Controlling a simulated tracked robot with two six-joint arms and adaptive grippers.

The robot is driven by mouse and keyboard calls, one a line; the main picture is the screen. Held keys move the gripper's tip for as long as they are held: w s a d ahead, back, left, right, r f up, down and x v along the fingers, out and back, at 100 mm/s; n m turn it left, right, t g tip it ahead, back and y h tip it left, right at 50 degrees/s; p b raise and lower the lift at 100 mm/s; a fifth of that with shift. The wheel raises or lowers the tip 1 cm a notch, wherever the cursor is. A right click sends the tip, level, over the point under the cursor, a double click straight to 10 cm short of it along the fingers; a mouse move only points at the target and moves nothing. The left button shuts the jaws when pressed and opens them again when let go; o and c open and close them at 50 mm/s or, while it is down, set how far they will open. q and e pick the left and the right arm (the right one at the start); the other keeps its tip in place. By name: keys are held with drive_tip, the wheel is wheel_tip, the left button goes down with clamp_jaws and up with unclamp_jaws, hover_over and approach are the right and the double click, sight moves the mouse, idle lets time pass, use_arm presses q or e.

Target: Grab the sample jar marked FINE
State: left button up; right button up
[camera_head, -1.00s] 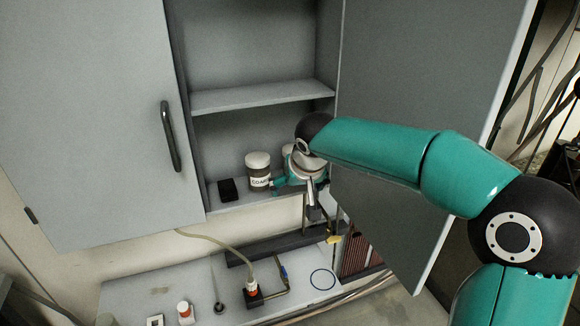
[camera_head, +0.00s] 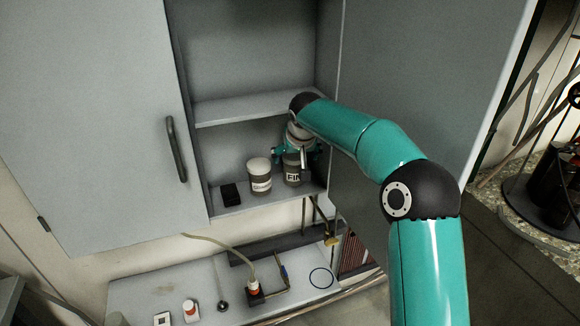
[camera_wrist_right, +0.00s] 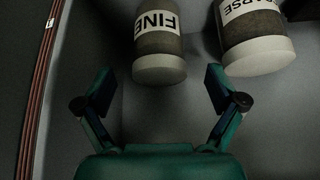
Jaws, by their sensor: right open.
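The jar marked FINE (camera_head: 292,178) stands on the lower shelf of the open cabinet. Only the letters "FIN" of its label show in the head view, and the gripper hides its upper part. My right gripper (camera_head: 297,152) is at this jar, open and empty. In the right wrist view the FINE jar (camera_wrist_right: 158,45) appears upside down, with its pale lid towards me. It lies ahead of and between the spread fingers of the right gripper (camera_wrist_right: 161,86), with a gap on each side. My left gripper is not in view.
The COARSE jar (camera_head: 259,178) stands close on the left of the FINE jar, and it also shows in the wrist view (camera_wrist_right: 250,30). A black block (camera_head: 230,194) is farther left. The upper shelf (camera_head: 250,106) is above, and the open right cabinet door (camera_head: 420,90) is beside my arm.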

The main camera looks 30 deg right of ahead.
drive_tip(key=p+x, duration=0.1)
drive_tip(key=x, duration=0.4)
drive_tip(key=c, duration=1.5)
drive_tip(key=shift+r, duration=0.2)
